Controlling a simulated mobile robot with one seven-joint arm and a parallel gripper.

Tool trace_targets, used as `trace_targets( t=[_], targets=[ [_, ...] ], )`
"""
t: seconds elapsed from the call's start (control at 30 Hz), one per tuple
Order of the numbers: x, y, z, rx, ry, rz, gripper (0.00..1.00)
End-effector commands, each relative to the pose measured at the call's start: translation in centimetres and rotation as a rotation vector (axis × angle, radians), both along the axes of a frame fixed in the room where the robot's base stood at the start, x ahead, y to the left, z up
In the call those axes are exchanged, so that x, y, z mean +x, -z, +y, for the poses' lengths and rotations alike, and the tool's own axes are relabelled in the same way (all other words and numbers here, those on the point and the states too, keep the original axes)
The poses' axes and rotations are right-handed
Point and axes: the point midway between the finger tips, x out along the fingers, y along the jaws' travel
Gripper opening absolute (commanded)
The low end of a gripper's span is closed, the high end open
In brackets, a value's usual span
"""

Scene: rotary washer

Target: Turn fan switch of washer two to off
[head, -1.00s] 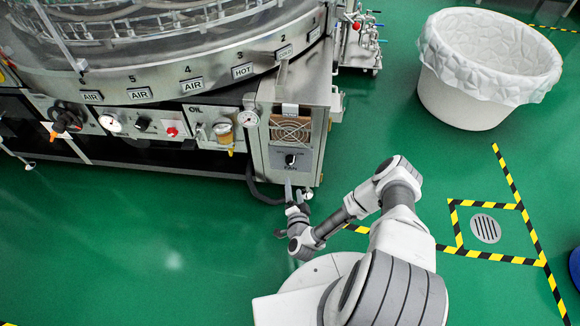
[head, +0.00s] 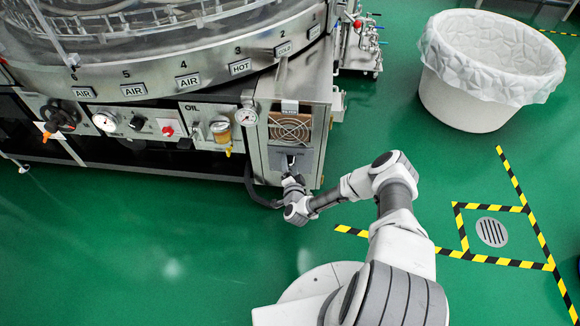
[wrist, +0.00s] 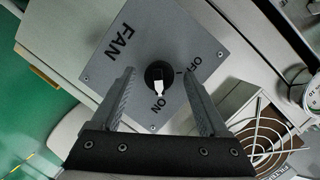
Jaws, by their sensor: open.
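The fan switch (wrist: 157,76) is a round black knob with a white pointer, on a grey plate (wrist: 120,75) marked FAN, OFF and ON. In the wrist view the pointer is toward the ON label. My gripper (wrist: 158,74) is open, with one finger on each side of the knob and a gap on both sides. How far the fingertips are from the plate is hard to tell. In the head view my gripper (head: 290,170) is in front of the plate and hides the knob. The washer (head: 200,75) is a large round metal machine with numbered stations.
A fan grille (head: 290,127) sits just above the switch plate, on the same metal box. A pressure gauge (head: 246,117) and an oil unit (head: 221,130) are to its left. A white lined bin (head: 485,75) stands at the right.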

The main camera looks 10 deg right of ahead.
Motion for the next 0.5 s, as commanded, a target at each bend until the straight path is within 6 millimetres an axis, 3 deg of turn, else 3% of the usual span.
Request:
trace_targets(
  t=[0.07,0.4,0.5],
  targets=[
    [-0.01,-0.01,-0.01,0.000,0.000,0.000,0.74],
    [-0.04,-0.01,-0.01,0.000,0.000,0.000,0.13],
    [-0.04,-0.01,-0.01,0.000,0.000,0.000,0.00]
  ],
)
